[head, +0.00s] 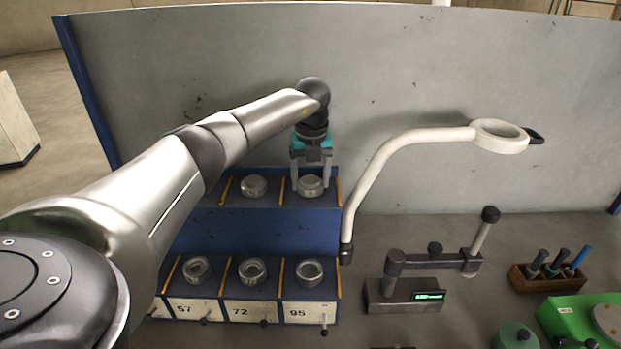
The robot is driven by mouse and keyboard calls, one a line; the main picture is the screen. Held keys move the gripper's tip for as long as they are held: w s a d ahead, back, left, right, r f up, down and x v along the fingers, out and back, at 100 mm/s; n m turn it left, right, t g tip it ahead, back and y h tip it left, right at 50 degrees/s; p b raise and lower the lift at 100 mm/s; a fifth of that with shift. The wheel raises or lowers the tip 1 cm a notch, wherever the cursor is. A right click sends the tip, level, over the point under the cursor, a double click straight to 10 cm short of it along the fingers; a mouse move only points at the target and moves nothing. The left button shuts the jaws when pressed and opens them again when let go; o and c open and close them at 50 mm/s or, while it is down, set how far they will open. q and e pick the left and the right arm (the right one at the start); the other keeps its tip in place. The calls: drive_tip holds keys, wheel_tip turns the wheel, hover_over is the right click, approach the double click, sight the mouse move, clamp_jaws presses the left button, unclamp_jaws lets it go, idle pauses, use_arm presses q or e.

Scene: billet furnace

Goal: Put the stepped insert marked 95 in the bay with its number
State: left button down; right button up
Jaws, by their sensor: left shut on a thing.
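My left gripper (311,177) points down at the upper shelf of the blue rack. It is shut on a grey stepped insert (311,184) in the right upper bay, one finger on each side. The insert is upright and seems at shelf level; I cannot tell whether it touches the shelf. No number on it can be read. The bay labelled 95 (309,308) is at the lower right of the rack, with a ring-shaped metal piece (309,271) standing in it. My right gripper is not in view.
Another insert (254,186) stands in the bay to the left. Lower bays 57 and 72 hold ring pieces (195,269) (252,271). Yellow dividers separate the bays. A white magnifier arm (372,180) rises close right of the rack. A gauge (415,290) stands farther right.

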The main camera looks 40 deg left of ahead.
sight(312, 184)
use_arm(q)
unclamp_jaws()
drive_tip(key=shift+f, duration=0.1)
wheel_tip(312, 184, up, 12)
drive_tip(key=s+d+b, duration=0.1)
idle(0.4)
drive_tip(key=shift+d, duration=0.1)
